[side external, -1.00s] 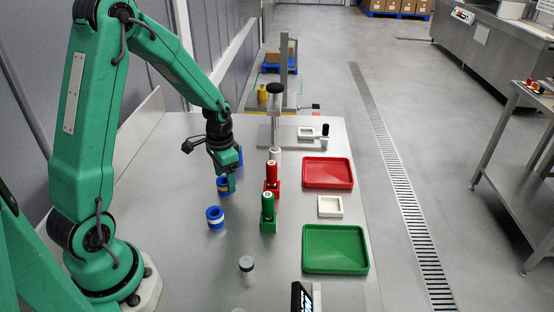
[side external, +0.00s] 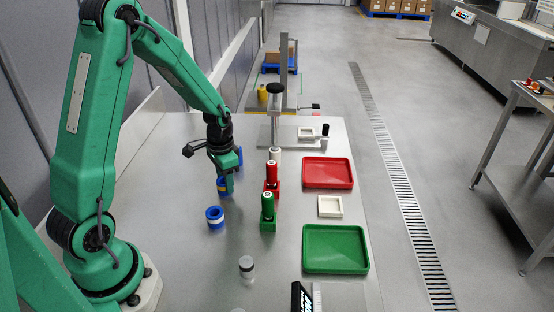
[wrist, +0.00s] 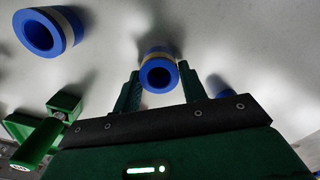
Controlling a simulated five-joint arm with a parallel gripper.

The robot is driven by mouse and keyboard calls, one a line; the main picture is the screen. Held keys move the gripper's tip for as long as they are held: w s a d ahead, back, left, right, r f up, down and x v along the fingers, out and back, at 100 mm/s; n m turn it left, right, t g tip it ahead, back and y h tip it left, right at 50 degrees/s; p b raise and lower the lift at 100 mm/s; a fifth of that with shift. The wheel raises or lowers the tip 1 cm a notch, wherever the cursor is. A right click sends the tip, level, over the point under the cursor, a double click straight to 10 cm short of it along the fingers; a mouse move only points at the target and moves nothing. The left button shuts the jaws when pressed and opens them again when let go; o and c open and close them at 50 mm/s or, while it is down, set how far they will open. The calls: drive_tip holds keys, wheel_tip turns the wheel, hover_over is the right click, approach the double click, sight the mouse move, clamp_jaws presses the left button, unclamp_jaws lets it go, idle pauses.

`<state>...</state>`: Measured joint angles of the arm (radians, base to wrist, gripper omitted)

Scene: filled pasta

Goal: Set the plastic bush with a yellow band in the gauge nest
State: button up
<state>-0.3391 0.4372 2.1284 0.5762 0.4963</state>
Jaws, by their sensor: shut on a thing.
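The blue plastic bush with a yellow band (side external: 221,187) stands on the steel table, partly hidden by my gripper in the side view. In the wrist view this bush (wrist: 158,73) sits between the two green fingers, its open bore facing the camera. My gripper (side external: 228,186) is shut on it, low at the table; I cannot tell whether the bush is clear of the surface. I cannot tell which is the gauge nest.
Another blue bush (side external: 215,223) with a pale band stands nearer the camera. A further blue piece (wrist: 221,89) is partly hidden behind my gripper. A red tray (side external: 350,173) and green tray (side external: 364,250) lie along the right edge.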

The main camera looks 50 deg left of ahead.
drive_tip(key=shift+r, duration=0.15)
drive_tip(key=shift+r, duration=0.85)
wheel_tip(320, 180, up, 2)
drive_tip(key=shift+w+r, duration=0.1)
drive_tip(key=shift+r, duration=0.1)
drive_tip(key=s+d+r, duration=0.2)
drive_tip(key=d+r, duration=0.4)
drive_tip(key=d, duration=0.5)
drive_tip(key=shift+s+d+r, duration=0.2)
drive_tip(key=shift+s+r, duration=0.05)
drive_tip(key=shift+r, duration=0.1)
